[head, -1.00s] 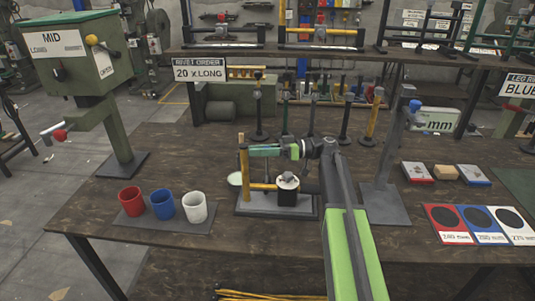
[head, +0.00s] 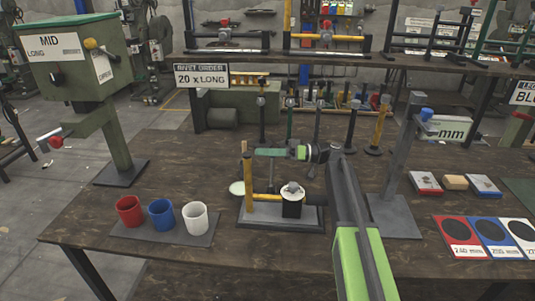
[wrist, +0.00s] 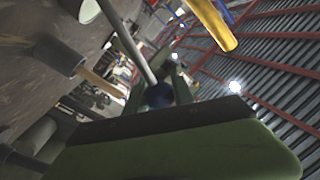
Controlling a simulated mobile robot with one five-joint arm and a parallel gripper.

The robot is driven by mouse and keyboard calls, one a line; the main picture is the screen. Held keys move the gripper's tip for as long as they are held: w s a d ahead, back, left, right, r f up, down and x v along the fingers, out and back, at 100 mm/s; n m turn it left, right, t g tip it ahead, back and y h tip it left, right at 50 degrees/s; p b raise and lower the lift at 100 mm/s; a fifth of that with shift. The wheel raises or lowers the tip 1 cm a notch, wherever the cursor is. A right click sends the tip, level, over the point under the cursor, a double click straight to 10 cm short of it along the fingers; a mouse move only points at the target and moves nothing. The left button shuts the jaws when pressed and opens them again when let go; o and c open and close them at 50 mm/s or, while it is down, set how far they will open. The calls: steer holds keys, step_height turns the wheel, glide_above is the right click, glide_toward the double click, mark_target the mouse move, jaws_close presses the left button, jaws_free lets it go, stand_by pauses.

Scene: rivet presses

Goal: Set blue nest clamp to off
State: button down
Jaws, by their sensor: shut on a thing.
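The clamp fixture (head: 262,221) stands on the bench in the head view, with a yellow post (head: 249,185), a yellow bar and a black block with a pale top (head: 292,205). My gripper (head: 268,152) is above it, level with the post top, its green fingers pointing left. In the wrist view my gripper (wrist: 157,97) is shut on a dark blue knob (wrist: 158,94) at the end of a grey rod (wrist: 130,45). In the head view that knob is hidden by my fingers. The clamp's on/off marking cannot be read.
Red (head: 129,211), blue (head: 161,214) and white (head: 195,217) cups stand left of the fixture. A grey press column (head: 395,165) with a blue knob (head: 426,114) is close right of my arm. Several upright rods stand behind. A green press (head: 75,62) is far left.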

steer(key=shift+s, duration=0.15)
steer(key=c, duration=1.1)
jaws_free()
steer(key=shift+a, duration=0.15)
steer(key=d, duration=0.4)
steer(key=w+d, duration=0.1)
steer(key=d, duration=0.3)
steer(key=d+f+b, duration=0.1)
steer(key=d, duration=0.3)
steer(key=shift+w, duration=0.15)
